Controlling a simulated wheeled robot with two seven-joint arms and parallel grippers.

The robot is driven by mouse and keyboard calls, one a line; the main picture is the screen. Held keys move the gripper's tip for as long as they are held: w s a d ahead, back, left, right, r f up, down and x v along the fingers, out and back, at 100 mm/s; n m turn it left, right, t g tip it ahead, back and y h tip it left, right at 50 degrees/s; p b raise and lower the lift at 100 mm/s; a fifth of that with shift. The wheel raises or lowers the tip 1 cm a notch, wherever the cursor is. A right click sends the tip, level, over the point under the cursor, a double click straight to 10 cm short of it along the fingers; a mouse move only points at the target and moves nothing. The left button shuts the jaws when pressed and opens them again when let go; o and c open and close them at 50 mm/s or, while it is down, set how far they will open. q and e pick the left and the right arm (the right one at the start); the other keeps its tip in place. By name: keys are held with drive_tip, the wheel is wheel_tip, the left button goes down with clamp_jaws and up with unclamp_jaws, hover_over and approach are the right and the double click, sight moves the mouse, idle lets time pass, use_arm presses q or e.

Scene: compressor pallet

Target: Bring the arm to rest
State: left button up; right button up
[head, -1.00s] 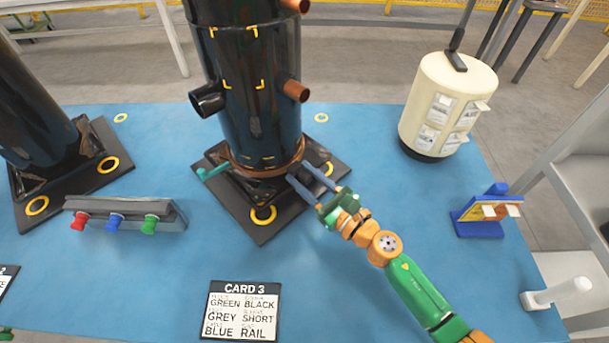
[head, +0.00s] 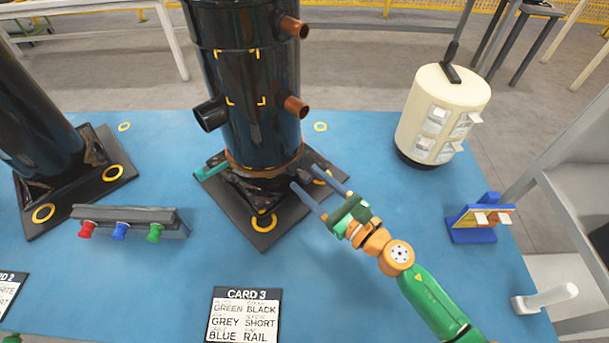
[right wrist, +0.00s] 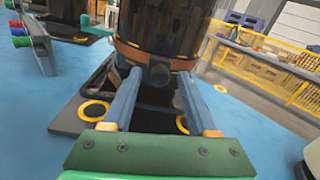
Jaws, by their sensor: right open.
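My right gripper (head: 322,191) is open, its two blue-grey fingers apart, in front of the lower right side of the black compressor (head: 265,120). In the right wrist view the fingers (right wrist: 158,90) point at the compressor's base, with a dark round knob (right wrist: 159,74) between them. I see nothing held, and I cannot tell whether the fingers touch anything. The compressor stands upright on a dark square base plate (head: 262,238) with yellow rings. A teal handle (head: 212,171) sticks out at its lower left.
A rail with red, blue and green knobs (head: 130,217) lies to the left, near a second black compressor (head: 35,130). A cream cylinder (head: 445,110) and a blue stand (head: 473,236) are to the right. Card 3 (head: 244,316) lies at the front. The blue table between is clear.

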drive_tip(key=b+v, duration=0.1)
drive_tip(key=v, duration=0.4)
drive_tip(key=shift+w, duration=0.1)
